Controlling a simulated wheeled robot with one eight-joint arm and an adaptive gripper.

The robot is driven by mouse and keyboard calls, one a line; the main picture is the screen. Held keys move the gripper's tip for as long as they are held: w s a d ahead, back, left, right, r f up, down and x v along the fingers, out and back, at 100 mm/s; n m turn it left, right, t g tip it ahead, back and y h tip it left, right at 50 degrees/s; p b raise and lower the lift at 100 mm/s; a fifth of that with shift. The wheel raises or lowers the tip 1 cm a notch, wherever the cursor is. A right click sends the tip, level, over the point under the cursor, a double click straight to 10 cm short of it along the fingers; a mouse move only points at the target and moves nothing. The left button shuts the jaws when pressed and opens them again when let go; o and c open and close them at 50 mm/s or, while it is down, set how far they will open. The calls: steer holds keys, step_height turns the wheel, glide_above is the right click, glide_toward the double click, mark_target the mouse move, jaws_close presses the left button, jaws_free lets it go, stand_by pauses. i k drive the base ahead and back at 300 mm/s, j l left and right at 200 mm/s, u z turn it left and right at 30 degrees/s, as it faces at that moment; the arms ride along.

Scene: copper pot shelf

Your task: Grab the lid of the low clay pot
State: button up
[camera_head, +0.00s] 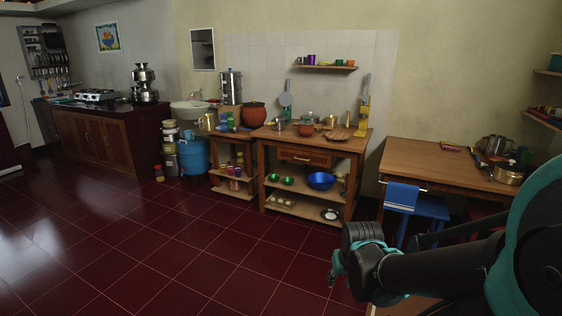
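A small, low clay-coloured pot (306,129) stands on the top of the wooden table (312,150) by the back wall. It is too small in view to tell a separate lid on it. A larger, rounder clay-red pot (253,115) stands to its left, on the lower stand beside this table. My gripper (338,268) is in the right foreground, low over the dark red floor and well apart from both pots. Its fingers point down-left and are mostly hidden by its own body, so I cannot tell whether they are open.
A wooden table (420,153) at right holds metal pots. A blue stool (425,207) stands under its front edge. The wooden table's lower shelf carries a blue bowl (321,181) and green bowls. A blue container (194,157) stands farther left. The tiled floor (160,240) is clear at left and centre.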

mark_target(306, 122)
steer(key=i, duration=2.15)
steer(key=i+z, duration=0.1)
steer(key=i, duration=0.55)
steer(key=i+j+z, duration=0.1)
steer(key=i, duration=0.55)
steer(key=i+j+z, duration=0.1)
steer(key=i, duration=0.55)
steer(key=j, duration=0.1)
